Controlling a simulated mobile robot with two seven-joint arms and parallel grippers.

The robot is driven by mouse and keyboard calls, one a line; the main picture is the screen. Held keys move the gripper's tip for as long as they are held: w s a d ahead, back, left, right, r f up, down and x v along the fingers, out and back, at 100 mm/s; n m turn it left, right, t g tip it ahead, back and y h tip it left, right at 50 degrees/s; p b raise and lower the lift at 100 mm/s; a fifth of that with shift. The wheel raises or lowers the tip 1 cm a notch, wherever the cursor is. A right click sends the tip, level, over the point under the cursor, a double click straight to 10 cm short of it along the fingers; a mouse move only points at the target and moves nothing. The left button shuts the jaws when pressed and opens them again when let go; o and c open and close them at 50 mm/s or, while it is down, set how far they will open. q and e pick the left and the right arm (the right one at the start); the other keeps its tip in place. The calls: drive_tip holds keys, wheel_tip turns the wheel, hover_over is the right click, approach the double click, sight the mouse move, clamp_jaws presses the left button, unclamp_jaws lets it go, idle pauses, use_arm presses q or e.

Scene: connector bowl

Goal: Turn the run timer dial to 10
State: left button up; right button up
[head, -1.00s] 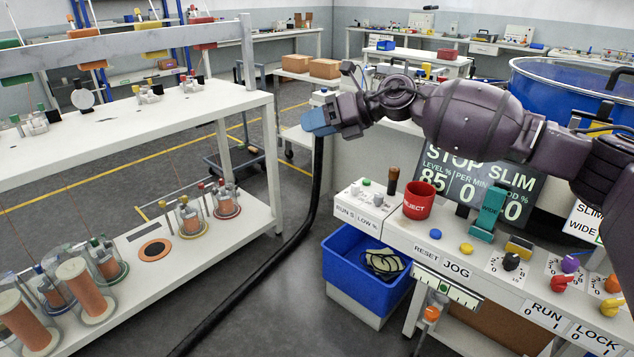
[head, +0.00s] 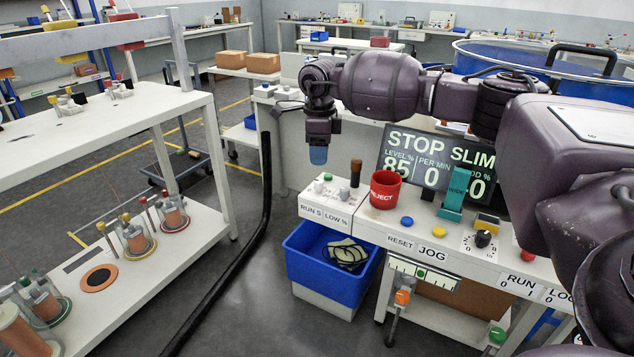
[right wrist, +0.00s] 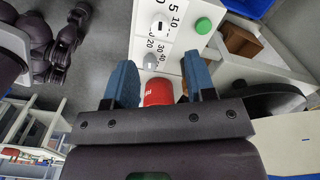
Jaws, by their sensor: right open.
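The run timer dial (head: 318,186) appears to be the pale knob above the "RUN S" label on the white control box (head: 326,213). Its setting is too small to read in the head view. The right wrist view shows a white knob (right wrist: 160,25) by printed numbers including 5 and 10, and a grey knob (right wrist: 151,62) near 20, 30 and 40. I cannot tell for sure which is the run timer. My right gripper (head: 318,155) points down above the box, apart from the knobs. Its blue fingers (right wrist: 160,85) are open and empty. My left gripper is not in view.
A red REJECT cup (head: 385,190) and a dark stick with a brown top (head: 355,170) stand beside the knobs. A green button (right wrist: 203,25) shows on the panel. A blue bin (head: 310,268) is below.

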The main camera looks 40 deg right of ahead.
sight(319, 180)
wheel_tip(319, 180, down, 9)
drive_tip(key=shift+r+b, duration=0.1)
drive_tip(key=shift+b, duration=0.55)
drive_tip(key=c, duration=0.9)
